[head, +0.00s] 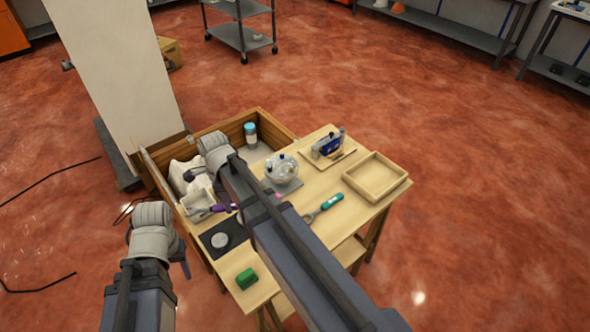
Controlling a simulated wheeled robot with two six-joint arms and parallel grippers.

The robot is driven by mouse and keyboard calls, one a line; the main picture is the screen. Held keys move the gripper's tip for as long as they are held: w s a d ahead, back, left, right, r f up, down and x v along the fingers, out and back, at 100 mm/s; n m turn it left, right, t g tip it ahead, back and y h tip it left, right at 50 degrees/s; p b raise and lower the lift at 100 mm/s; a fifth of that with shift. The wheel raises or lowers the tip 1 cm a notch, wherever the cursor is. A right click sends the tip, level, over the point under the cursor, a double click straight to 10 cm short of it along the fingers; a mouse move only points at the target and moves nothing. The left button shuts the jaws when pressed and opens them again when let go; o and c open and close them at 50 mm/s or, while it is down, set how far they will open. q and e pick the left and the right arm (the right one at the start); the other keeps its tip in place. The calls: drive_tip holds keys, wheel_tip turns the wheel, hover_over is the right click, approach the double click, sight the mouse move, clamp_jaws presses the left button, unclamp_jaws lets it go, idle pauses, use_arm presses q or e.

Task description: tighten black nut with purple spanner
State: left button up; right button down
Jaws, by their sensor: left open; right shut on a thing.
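The purple spanner (222,208) shows only as a small purple handle above the table's left edge, near the dark mat. My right gripper (200,197) is shut on it; its fingers are small and the spanner's head is hard to make out. My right arm crosses over the middle of the table. My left gripper (151,222) is open and empty, off the table's left side, its fingertips mostly hidden. A round grey piece (220,240) lies on the dark mat (208,234). I cannot pick out the black nut.
On the table (335,226) are a teal-handled tool (325,206), a clear bowl (282,167), a blue device (328,147) on a board, an empty wooden tray (346,178) and a green block (246,279). A wooden crate (205,131) behind holds a blue-capped bottle (250,133).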

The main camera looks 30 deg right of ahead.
drive_tip(key=w+d+f+m+b, duration=0.1)
drive_tip(key=d+m, duration=0.6)
drive_tip(key=d, duration=1.8)
drive_tip(key=shift+d+f+b, duration=0.2)
drive_tip(key=shift+f+b, duration=0.2)
drive_tip(key=shift+f+b, duration=1.15)
drive_tip(key=shift+f, duration=0.05)
drive_tip(key=shift+m, duration=0.3)
drive_tip(key=shift+s+a+m, duration=0.25)
drive_tip(key=shift+a+m, duration=0.3)
drive_tip(key=shift+s+a+m, duration=0.2)
drive_tip(key=shift+a+m, duration=0.35)
